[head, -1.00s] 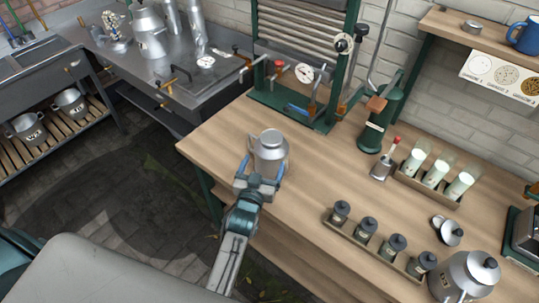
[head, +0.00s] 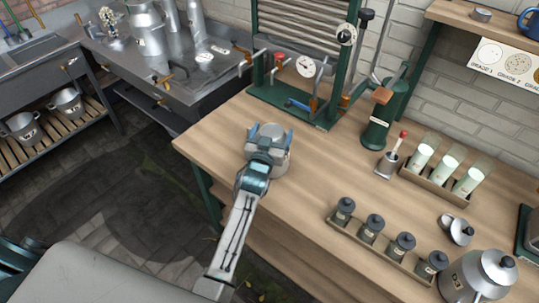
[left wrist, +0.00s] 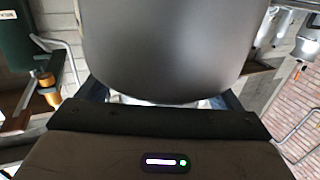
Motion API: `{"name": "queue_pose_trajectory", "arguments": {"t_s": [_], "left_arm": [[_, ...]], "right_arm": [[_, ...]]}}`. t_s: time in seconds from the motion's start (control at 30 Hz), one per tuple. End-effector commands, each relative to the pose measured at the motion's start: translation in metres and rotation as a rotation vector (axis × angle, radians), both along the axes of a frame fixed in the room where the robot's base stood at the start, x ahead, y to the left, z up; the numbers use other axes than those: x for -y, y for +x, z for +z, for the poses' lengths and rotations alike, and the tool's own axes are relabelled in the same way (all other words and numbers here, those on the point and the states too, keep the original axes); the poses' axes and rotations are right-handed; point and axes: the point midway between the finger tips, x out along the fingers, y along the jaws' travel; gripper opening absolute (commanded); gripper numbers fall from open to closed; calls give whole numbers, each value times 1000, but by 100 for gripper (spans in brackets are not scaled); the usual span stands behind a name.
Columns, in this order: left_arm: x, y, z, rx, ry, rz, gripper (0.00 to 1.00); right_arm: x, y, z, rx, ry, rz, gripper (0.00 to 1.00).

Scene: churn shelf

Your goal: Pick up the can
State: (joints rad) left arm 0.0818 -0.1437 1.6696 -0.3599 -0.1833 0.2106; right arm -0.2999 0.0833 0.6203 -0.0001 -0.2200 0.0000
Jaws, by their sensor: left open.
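The grey metal can (head: 281,161) stands on the wooden table near its left corner. My left gripper (head: 270,131) is open at the can, and its blue fingers show around the can's upper part. The gripper and wrist hide much of the can in the head view. In the left wrist view the can's smooth grey body (left wrist: 165,50) fills the top middle, very close, with parts of the fingers at either side. I cannot tell whether the fingers touch it. My right gripper is not in view.
A green press frame (head: 290,106) stands behind the can, with a green cylinder (head: 377,128) to its right. A rack of dark-lidded jars (head: 372,228) and a larger metal pot (head: 478,274) are at the front right. Bare tabletop lies right of the can.

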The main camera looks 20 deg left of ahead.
Motion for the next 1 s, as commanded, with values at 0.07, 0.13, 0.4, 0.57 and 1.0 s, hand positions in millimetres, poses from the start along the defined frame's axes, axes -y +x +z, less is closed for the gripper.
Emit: {"name": "queue_pose_trajectory", "arguments": {"t_s": [0.07, 0.13, 0.4, 0.57, 1.0], "left_arm": [[0, 1, 0, -1, 0, 0, 87], [0, 1, 0, -1, 0, 0, 87], [0, 1, 0, -1, 0, 0, 53], [0, 1, 0, -1, 0, 0, 22], [0, 2, 4, 7, 0, 0, 0]], "right_arm": [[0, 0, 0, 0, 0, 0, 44], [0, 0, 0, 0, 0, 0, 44], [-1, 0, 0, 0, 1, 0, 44], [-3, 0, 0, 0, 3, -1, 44], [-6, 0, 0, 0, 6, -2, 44]]}}
